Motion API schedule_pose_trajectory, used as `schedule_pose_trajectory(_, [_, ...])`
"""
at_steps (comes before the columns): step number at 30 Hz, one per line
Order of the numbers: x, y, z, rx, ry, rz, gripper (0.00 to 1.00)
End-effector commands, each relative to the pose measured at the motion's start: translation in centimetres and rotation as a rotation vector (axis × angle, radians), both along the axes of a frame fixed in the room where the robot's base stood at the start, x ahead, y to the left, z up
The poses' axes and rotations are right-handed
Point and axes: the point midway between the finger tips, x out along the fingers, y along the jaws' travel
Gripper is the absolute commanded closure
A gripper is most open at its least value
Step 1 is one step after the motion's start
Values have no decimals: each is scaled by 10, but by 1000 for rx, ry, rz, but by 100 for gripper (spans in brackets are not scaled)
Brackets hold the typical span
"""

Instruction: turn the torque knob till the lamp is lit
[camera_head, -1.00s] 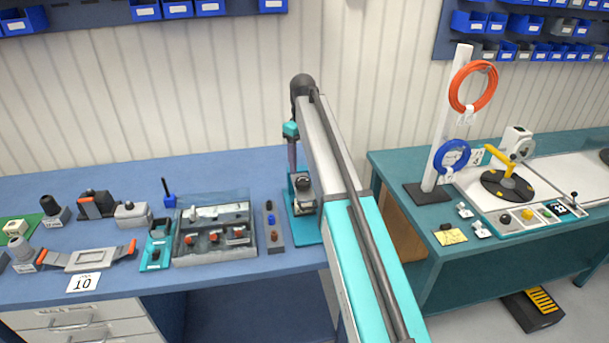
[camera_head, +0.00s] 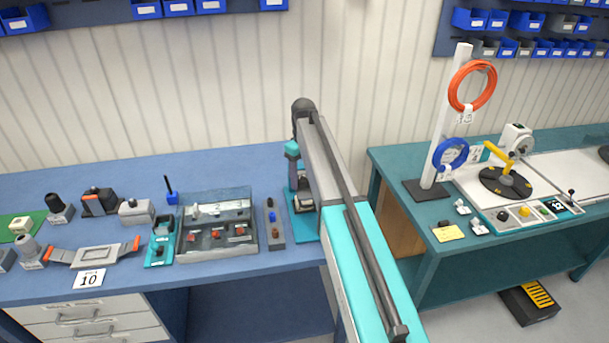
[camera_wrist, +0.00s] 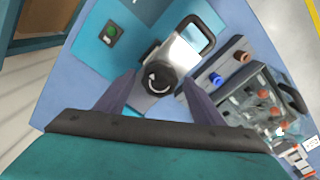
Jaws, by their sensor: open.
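In the wrist view the dark round torque knob (camera_wrist: 157,78), marked with a white curved arrow, sits on a grey and white device on a teal base plate (camera_wrist: 88,52). My gripper (camera_wrist: 160,84) is open, with one finger on each side of the knob; I cannot tell whether either finger touches it. A small green round lamp or button (camera_wrist: 112,31) in a black housing is on the same plate; I cannot tell whether it is lit. In the head view my arm hides the knob and most of the device, and the teal base plate (camera_head: 304,229) shows beside it.
A grey strip with coloured knobs (camera_head: 275,236) and a grey tray of parts (camera_head: 185,248) stand close to the left of the device. The blue bench (camera_head: 110,180) is clear behind them. A teal bench (camera_head: 410,165) with reels is to the right, across a gap.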

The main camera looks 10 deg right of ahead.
Motion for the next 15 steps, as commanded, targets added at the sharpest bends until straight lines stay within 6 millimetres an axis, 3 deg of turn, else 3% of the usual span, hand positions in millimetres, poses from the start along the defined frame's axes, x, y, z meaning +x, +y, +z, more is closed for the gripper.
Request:
schedule_pose_trajectory(4, [0,0,0,0,0,0,42])
schedule_pose_trajectory(11, [0,-1,0,0,0,-1,80])
schedule_pose_trajectory(15, [0,-2,0,-1,1,-4,79])
